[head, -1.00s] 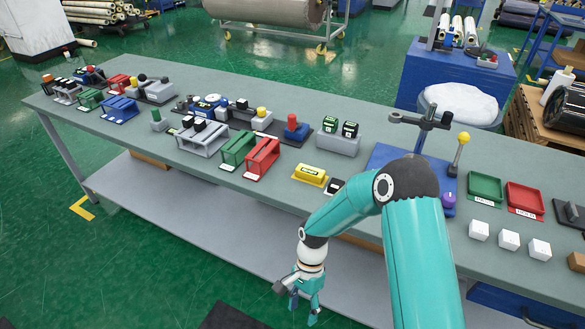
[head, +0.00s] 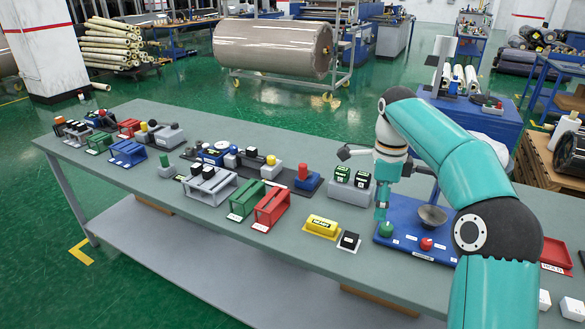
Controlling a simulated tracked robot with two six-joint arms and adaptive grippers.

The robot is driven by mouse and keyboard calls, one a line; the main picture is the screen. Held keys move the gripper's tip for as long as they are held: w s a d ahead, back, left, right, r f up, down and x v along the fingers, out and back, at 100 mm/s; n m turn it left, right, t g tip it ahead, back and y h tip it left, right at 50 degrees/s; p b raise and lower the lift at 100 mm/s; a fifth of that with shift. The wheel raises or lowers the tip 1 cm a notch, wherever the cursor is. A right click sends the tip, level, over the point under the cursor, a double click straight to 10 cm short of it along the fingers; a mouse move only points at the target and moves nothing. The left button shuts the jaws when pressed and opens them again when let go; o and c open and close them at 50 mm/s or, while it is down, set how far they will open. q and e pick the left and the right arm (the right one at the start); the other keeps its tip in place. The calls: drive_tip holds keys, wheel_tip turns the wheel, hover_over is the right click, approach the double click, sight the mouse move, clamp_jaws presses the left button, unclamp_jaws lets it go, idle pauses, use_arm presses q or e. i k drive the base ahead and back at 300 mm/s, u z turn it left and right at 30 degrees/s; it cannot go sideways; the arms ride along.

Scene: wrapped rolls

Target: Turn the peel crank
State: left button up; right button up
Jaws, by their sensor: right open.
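The dark crank (head: 424,171) stands on the blue base board (head: 384,241). Its left bar shows just right of my right gripper, and my arm hides most of the rest. My right gripper (head: 383,204) is open and empty, pointing down over the left part of the board. Its teal fingers are left of the crank, with their tips close above a green knob (head: 386,230); I cannot tell whether they touch it. My left gripper is not in view.
A red knob (head: 426,244) and a grey bowl (head: 432,215) are on the board. A red tray (head: 556,252) is at right.

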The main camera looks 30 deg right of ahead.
sight(303, 173)
drive_tip(key=i, duration=1.35)
drive_tip(key=z, duration=0.05)
